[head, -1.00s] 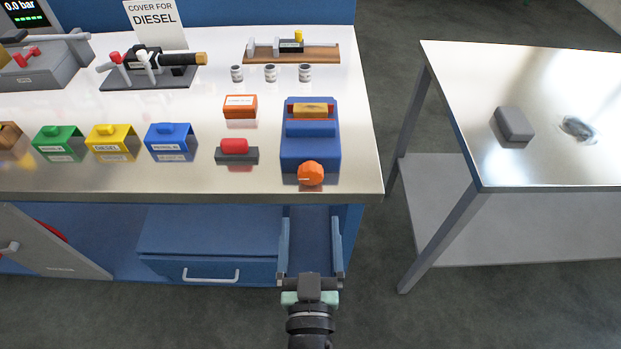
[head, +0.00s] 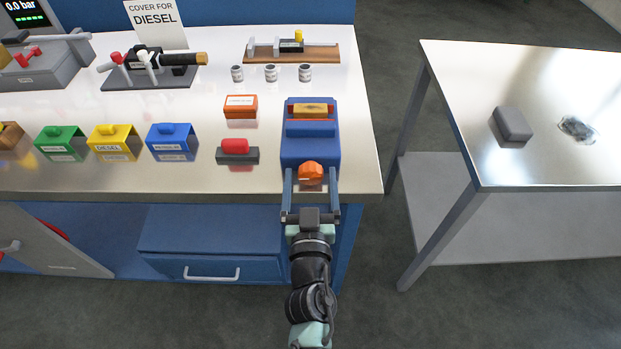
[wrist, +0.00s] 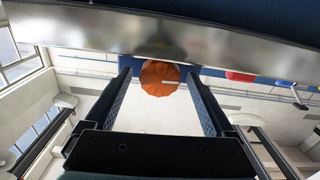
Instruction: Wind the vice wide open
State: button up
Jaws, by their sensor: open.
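The blue vice (head: 310,150) stands at the front right of the steel bench, with a brass-coloured piece (head: 310,110) at its far jaw. Its orange knob (head: 310,171) faces me at the front edge and also shows in the wrist view (wrist: 160,78). My gripper (head: 310,180) is open, with one finger on each side of the orange knob. In the wrist view my gripper (wrist: 160,90) shows a gap between each finger and the knob. The knob lies near the fingertips. Whether the fingers touch it cannot be seen from the head view.
A red button on a dark base (head: 237,150) and an orange block (head: 240,106) stand left of the vice. Blue (head: 172,141), yellow (head: 113,141) and green (head: 60,142) covers stand farther left. A side table (head: 560,100) is at the right, across a floor gap.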

jog(key=shift+c, duration=0.3)
jog(key=c, duration=1.3)
jog(key=shift+n, duration=2.2)
jog(key=o, duration=1.4)
jog(key=shift+c, duration=0.2)
jog(key=shift+s, duration=0.1)
jog(key=s+b, duration=0.1)
jog(key=s, duration=1.1)
jog(key=shift+s+b, duration=0.35)
jog(key=shift+s, duration=0.05)
